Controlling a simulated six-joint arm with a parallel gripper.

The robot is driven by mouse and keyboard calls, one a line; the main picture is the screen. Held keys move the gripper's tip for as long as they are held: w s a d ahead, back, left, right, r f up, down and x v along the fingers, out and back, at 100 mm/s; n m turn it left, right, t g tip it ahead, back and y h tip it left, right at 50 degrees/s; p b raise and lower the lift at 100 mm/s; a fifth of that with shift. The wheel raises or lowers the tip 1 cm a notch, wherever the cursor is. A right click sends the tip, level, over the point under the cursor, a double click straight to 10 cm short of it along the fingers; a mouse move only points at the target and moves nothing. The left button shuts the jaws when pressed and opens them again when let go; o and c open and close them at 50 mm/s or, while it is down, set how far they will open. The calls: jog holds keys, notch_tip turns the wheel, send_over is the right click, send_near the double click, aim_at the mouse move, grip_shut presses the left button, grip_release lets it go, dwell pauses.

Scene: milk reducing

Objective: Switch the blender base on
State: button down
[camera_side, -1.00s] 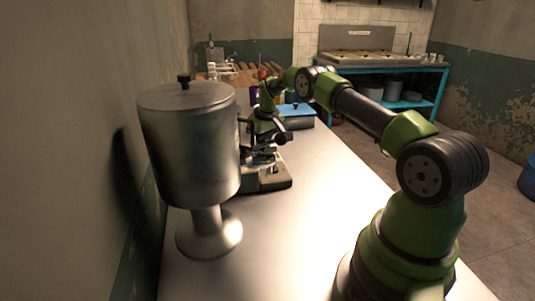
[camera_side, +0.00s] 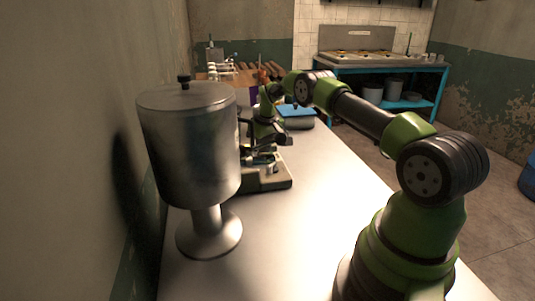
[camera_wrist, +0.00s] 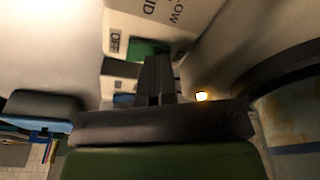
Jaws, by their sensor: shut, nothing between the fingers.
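The blender base (camera_side: 265,180) is a low, pale block on the table behind the large metal vessel, partly hidden by that vessel. In the wrist view, a pale surface printed with "LOW" and "MID" (camera_wrist: 148,20) carries a green panel (camera_wrist: 148,48); this looks like the base. My gripper (camera_side: 284,139) is above the base, its fingers together and empty. In the wrist view, the dark fingers of my gripper (camera_wrist: 160,78) overlap the green panel's lower part. I cannot tell whether they touch it. The switch's position is not clear.
The metal vessel (camera_side: 190,140) on a stem stands at the front left, close to the base. A blue-topped box (camera_side: 296,112) and a wooden rack (camera_side: 250,74) are farther back.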

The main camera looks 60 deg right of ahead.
jog(key=shift+r, duration=3.45)
jog(key=shift+a+r, duration=0.1)
jog(key=shift+r, duration=0.05)
jog(key=a+r+t, duration=0.2)
jog(key=a+r, duration=0.6)
jog(key=r, duration=0.6)
jog(key=s+a+r+t, duration=0.1)
jog(key=s+a+r, duration=0.55)
jog(key=a, duration=0.25)
jog(key=s+a+t+y, duration=0.1)
jog(key=s+a, duration=0.4)
jog(key=s, duration=0.5)
jog(key=s+a+f+m+t+y, duration=0.1)
jog(key=s+a, duration=0.4)
jog(key=s, duration=0.4)
jog(key=shift+s+a, duration=0.2)
jog(key=shift+s, duration=0.2)
